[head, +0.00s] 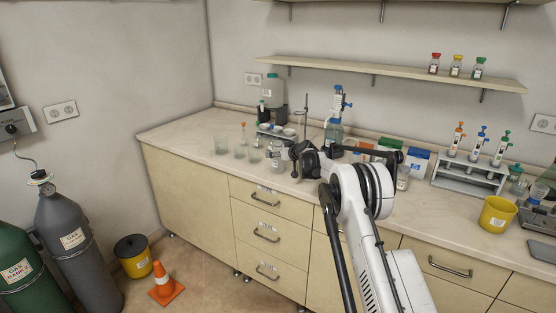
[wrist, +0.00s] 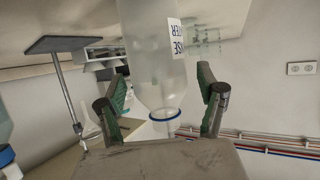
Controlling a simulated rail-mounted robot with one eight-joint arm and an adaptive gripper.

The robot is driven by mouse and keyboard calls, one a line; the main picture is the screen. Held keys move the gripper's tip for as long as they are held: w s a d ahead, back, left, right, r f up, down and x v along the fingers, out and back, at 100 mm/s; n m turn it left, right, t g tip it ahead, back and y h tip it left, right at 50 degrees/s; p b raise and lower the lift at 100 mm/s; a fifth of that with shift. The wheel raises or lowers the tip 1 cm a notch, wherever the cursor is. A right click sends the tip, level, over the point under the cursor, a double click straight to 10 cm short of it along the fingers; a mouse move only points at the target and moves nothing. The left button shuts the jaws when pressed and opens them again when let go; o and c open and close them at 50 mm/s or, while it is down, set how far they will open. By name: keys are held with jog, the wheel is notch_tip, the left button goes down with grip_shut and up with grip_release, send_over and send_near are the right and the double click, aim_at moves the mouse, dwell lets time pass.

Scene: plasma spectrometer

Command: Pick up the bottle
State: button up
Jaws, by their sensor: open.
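A translucent bottle (wrist: 157,60) with a partly legible white label and a blue-rimmed neck shows in the wrist view, upside down in that picture. It appears between the two green-padded fingers of my gripper (wrist: 163,80), which is open with space on both sides of the bottle. In the head view, a clear labelled bottle (head: 278,158) stands on the counter just left of my gripper (head: 291,157); it looks like the same one. My gripper partly covers that area, and I cannot tell whether the fingers touch it.
Several beakers (head: 240,151) stand left of the bottle on the counter (head: 190,137). Boxes (head: 418,162), a pipette rack (head: 468,176) and a yellow container (head: 497,214) are to the right.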

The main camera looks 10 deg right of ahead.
aim_at(280, 143)
jog(key=shift+c, duration=0.2)
jog(key=c, duration=1.5)
jog(key=shift+w, duration=0.1)
notch_tip(280, 143, up, 4)
jog(key=shift+r, duration=0.15)
jog(key=s+a+r+b, duration=0.1)
jog(key=s+a+r, duration=0.4)
jog(key=a, duration=0.5)
jog(key=shift+s+a+r, duration=0.15)
jog(key=shift+s+r, duration=0.2)
jog(key=shift+r, duration=0.45)
